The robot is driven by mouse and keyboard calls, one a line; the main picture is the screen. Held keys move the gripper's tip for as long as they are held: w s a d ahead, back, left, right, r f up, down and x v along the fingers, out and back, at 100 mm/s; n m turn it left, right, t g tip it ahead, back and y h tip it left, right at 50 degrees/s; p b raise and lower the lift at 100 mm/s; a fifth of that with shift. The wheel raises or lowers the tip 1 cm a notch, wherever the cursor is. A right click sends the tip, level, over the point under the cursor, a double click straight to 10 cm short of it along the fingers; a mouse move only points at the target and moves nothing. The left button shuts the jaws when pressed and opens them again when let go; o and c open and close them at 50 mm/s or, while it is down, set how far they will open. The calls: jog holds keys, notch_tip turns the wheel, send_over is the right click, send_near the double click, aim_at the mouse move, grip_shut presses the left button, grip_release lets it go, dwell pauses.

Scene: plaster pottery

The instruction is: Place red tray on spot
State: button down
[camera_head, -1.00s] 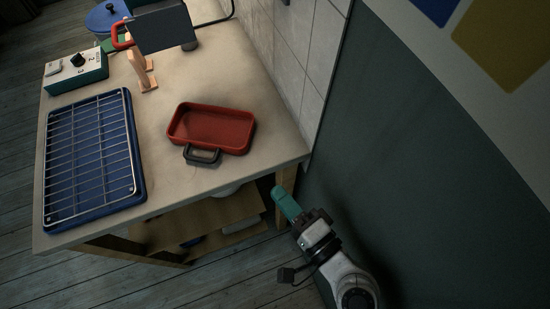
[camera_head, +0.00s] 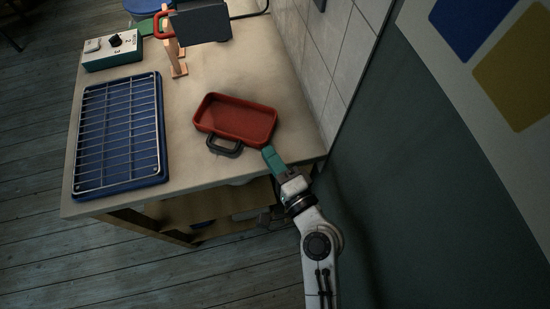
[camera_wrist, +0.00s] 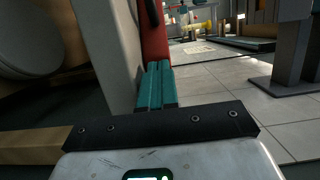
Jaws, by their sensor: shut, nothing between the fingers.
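The red tray (camera_head: 236,122) lies on the light table top, with its dark handle (camera_head: 224,147) toward the front edge. My gripper (camera_head: 270,155) has teal fingers, shut and empty. In the head view, the fingertips are just below the tray's front right corner, to the right of the handle; whether they touch it I cannot tell. In the wrist view, the shut fingers (camera_wrist: 156,84) point at a red surface, likely the red tray (camera_wrist: 153,42), beside the pale table edge (camera_wrist: 112,45). I cannot identify the spot.
A blue tray with a wire rack (camera_head: 120,132) fills the left of the table (camera_head: 180,188). A control box (camera_head: 112,52) and a wooden stand with a dark panel (camera_head: 201,22) stand at the back. A tiled wall (camera_head: 322,70) bounds the right. Bare table lies between the trays.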

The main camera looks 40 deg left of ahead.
jog(key=shift+x, duration=1.5)
jog(key=b+v, duration=0.3)
jog(key=v, duration=0.8)
jog(key=shift+a, duration=0.1)
